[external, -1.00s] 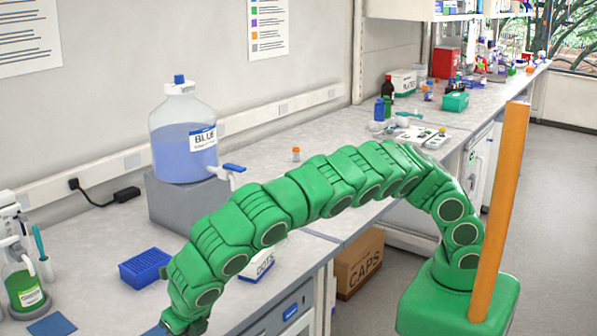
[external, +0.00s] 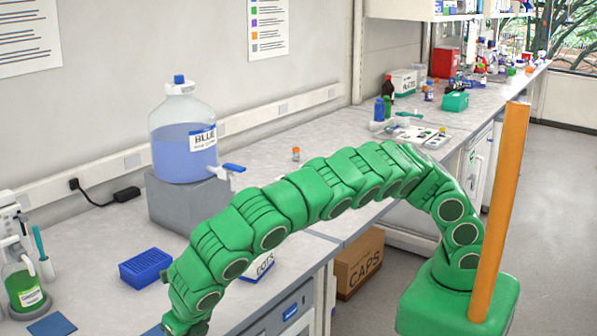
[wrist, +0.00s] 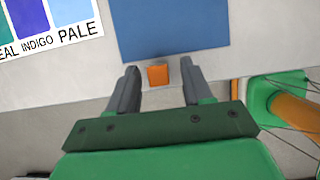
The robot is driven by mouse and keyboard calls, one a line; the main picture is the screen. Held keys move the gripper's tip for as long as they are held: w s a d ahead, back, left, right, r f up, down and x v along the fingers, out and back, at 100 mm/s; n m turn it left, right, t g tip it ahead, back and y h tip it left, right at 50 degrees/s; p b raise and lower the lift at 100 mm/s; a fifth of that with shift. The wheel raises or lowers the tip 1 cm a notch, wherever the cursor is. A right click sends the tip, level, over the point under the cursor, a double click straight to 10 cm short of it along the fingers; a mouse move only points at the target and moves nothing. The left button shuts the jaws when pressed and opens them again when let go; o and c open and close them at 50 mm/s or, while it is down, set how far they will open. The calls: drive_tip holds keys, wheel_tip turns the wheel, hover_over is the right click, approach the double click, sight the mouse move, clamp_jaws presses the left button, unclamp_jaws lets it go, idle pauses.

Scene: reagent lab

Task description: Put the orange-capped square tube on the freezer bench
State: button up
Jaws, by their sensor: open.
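A square orange cap (wrist: 158,75) shows from above in the wrist view, at the edge of a blue mat (wrist: 175,30). The body under it is hidden. My gripper (wrist: 160,75) is open, with one finger on each side of the cap and a visible gap on both sides. In the external view my gripper is mostly cut off at the bottom edge, and the square cap does not show there.
A swatch card (wrist: 50,22) lies left of the mat. A blue rack (external: 145,268), a blue-liquid carboy (external: 184,140) on a grey block, and a small orange-capped vial (external: 296,154) stand on the bench. A CAPS box (external: 358,265) stands below.

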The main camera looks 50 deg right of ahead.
drive_tip(key=v, duration=1.2)
